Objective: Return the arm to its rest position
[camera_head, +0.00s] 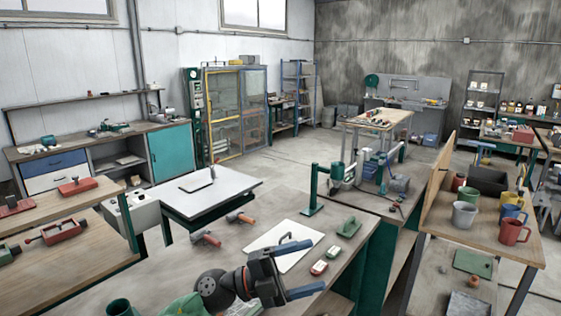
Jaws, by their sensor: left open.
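My left gripper (316,267) is at the bottom centre of the head view, with its two blue-grey fingers spread apart and nothing between them. Its dark wrist and a green link of my left arm reach in from the bottom edge. The gripper is above the near workbench (346,262), and its upper finger overlaps a white sheet (270,254) in the picture. I cannot tell its exact height above the bench. My right gripper is not in view.
A green stand (313,190) rises behind. Mugs (464,215) stand on the right table. Open floor (270,170) lies beyond.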

